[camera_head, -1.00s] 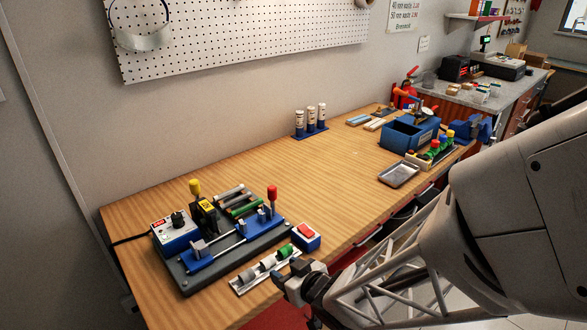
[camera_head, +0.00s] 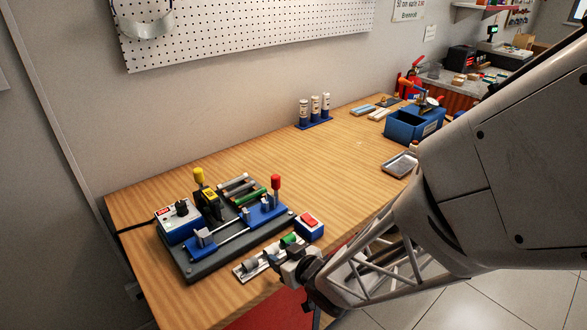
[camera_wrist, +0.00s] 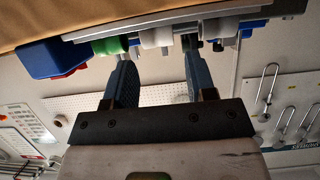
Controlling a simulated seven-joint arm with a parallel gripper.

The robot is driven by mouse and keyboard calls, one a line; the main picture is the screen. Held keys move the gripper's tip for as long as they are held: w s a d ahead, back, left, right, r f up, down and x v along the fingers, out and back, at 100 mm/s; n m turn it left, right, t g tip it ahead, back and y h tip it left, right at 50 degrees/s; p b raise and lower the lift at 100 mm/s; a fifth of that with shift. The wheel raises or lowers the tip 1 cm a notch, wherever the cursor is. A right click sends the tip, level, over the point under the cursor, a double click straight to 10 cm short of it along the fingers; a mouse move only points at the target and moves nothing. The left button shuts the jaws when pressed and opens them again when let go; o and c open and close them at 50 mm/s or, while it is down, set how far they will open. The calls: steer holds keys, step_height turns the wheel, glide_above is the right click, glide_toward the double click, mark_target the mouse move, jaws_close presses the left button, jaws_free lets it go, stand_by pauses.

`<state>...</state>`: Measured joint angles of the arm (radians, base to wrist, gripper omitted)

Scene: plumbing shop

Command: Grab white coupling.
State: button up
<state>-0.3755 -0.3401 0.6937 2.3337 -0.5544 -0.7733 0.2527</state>
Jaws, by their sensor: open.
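The white coupling (camera_wrist: 156,38) sits in the middle of a small rack, between a green coupling (camera_wrist: 110,46) and a light grey one (camera_wrist: 215,30). In the head view the white coupling (camera_head: 271,257) is partly covered by my gripper (camera_head: 280,254). In the wrist view my gripper (camera_wrist: 160,60) is open and empty. Its two fingers point at the rack, one on each side of the white coupling's position. The coupling appears just beyond the fingertips, but the exact gap is hard to judge.
The rack (camera_head: 241,273) lies at the bench's front edge. A blue box with a red button (camera_head: 309,226) stands close to its right. Behind it is a dark fixture (camera_head: 185,266) with upright red and yellow handles. The bench middle (camera_head: 270,160) is clear.

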mark_target(272, 248)
steer(key=shift+x, duration=2.45)
steer(key=shift+w, duration=0.1)
steer(key=c, duration=0.7)
steer(key=shift+o, duration=0.2)
steer(key=shift+r, duration=0.1)
steer(key=shift+r, duration=0.75)
step_height(272, 248, up, 2)
steer(key=shift+r, duration=0.15)
steer(key=s+d, duration=0.4)
steer(key=s, duration=0.3)
steer(key=s+d+r, duration=0.1)
steer(key=s+d, duration=0.2)
steer(key=s, duration=0.4)
steer(key=shift+d, duration=0.4)
